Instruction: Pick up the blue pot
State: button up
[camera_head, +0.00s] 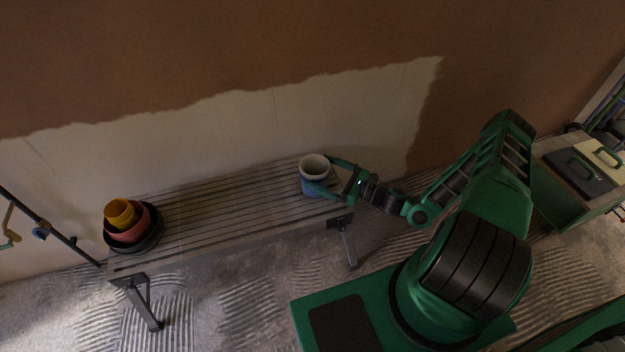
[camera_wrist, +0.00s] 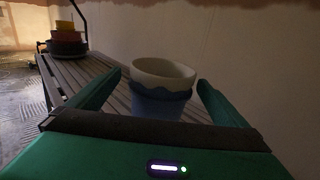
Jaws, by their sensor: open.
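The blue pot (camera_head: 309,188) stands upright at the right end of a slatted bench (camera_head: 225,208). It has a wide white rim with a wavy lower edge. My gripper (camera_head: 338,176) is open at the pot, with one finger on its far side and one on its near side. In the wrist view the pot (camera_wrist: 160,104) sits between the two green fingers of my gripper (camera_wrist: 150,90). Whether the fingers touch the pot I cannot tell. The pot's base is partly hidden by my gripper.
A stack with a yellow pot (camera_head: 120,213), a reddish bowl (camera_head: 133,232) and a dark bowl (camera_head: 152,240) stands at the bench's left end. The middle of the bench is clear. A half-plastered wall runs close behind. A toolbox (camera_head: 580,172) lies on a cabinet at the right.

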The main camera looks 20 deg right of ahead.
aim_at(303, 161)
jog(key=shift+x, duration=3.6)
jog(key=shift+w+d+r, duration=0.1)
jog(key=shift+d+r, duration=0.05)
jog(key=shift+c, duration=0.2)
jog(key=c, duration=1.4)
jog(key=shift+c, duration=0.2)
jog(key=shift+r, duration=0.5)
jog(key=s+a+r, duration=0.6)
jog(key=a+r, duration=0.3)
jog(key=r, duration=0.1)
jog(key=shift+s+a, duration=0.25)
jog(key=shift+a, duration=0.15)
